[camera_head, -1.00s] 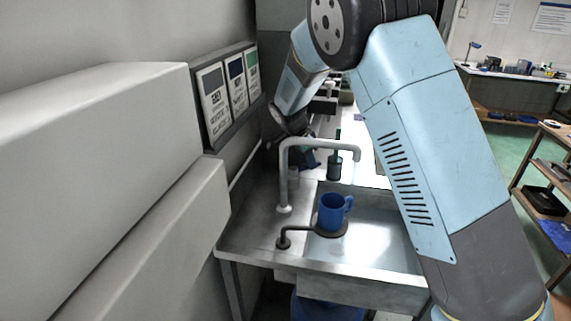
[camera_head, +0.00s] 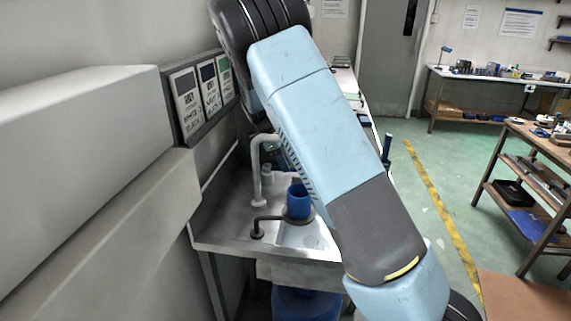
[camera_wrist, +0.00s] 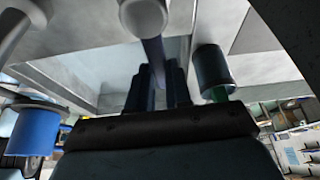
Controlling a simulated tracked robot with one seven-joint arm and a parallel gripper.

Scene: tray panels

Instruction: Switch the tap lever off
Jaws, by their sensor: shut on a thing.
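The tap's white spout (camera_head: 257,165) rises from the steel sink unit and curves right behind my arm; part of it shows at the upper left of the wrist view (camera_wrist: 14,28). Next to it stands a short pale post (camera_head: 266,173). In the wrist view a round pale piece (camera_wrist: 145,14), apparently this post, carries a blue-grey tap lever (camera_wrist: 154,50). The lever runs down between the dark fingers of my gripper (camera_wrist: 160,82), which is shut on it. My arm hides the gripper and lever in the head view.
A blue mug (camera_head: 299,202) stands on a round dark holder at the basin's near side; it shows at left in the wrist view (camera_wrist: 35,132). A dark cup (camera_wrist: 212,72) is close right of the fingers. Panels (camera_head: 208,87) line the left wall.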

